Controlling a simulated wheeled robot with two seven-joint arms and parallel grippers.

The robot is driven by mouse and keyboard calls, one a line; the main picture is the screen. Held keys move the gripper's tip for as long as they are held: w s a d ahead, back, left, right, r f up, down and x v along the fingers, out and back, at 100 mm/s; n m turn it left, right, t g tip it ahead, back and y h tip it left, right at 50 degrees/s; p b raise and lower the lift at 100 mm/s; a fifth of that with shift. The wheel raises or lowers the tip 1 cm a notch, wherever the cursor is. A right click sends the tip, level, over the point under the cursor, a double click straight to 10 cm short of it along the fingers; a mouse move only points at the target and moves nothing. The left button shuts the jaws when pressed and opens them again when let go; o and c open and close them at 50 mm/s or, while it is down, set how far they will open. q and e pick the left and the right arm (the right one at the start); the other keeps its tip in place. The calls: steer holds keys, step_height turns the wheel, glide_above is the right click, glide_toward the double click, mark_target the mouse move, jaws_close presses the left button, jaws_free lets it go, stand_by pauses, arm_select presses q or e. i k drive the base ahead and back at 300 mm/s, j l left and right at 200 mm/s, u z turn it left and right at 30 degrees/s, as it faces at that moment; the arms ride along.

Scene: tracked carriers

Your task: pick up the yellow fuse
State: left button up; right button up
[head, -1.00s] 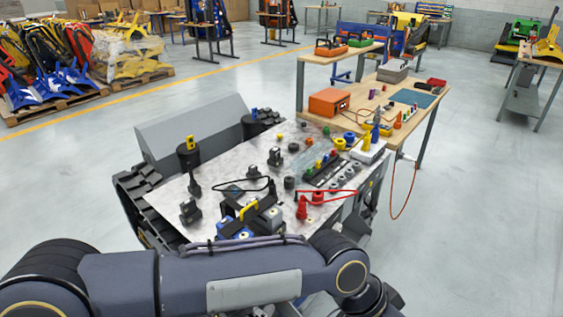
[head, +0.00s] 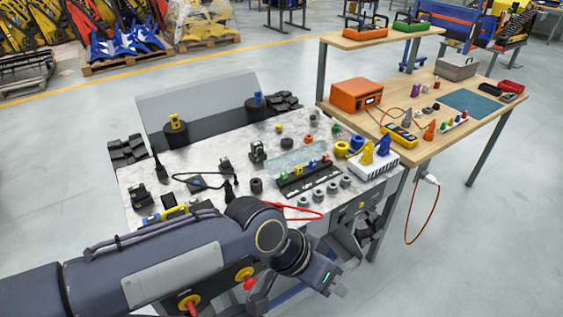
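The likely yellow fuse (head: 312,164) is a small yellow piece standing in a row with green, blue and red ones. They stand along a black holder (head: 295,187) on the grey-white carrier top (head: 205,160). My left arm crosses the lower part of the head view, and its gripper (head: 338,284) is low, in front of the carrier's near right edge. It is apart from the fuse, which lies above it in the picture. Its fingers are small and dark, so their opening is unclear. My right gripper is out of view.
A clear sheet, grey rings, black connectors and a red cable (head: 300,212) crowd the carrier top. A white block with yellow and blue cones (head: 374,165) stands at its right. A wooden workbench (head: 455,125) with an orange box (head: 356,95) is behind right.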

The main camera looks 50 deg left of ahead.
mark_target(298, 170)
steer(key=i+u, duration=0.15)
steer(key=u, duration=0.3)
steer(key=i+u, duration=0.2)
steer(key=u, duration=0.25)
steer(key=i+l+u, duration=0.1)
steer(key=u, duration=0.4)
steer(key=i+l+u, duration=0.2)
steer(key=u, duration=0.25)
steer(key=i+u, duration=0.2)
steer(key=u, duration=0.25)
steer(key=i+l+u, duration=0.15)
steer(key=u, duration=0.35)
steer(key=i+l+u, duration=0.15)
steer(key=u, duration=0.3)
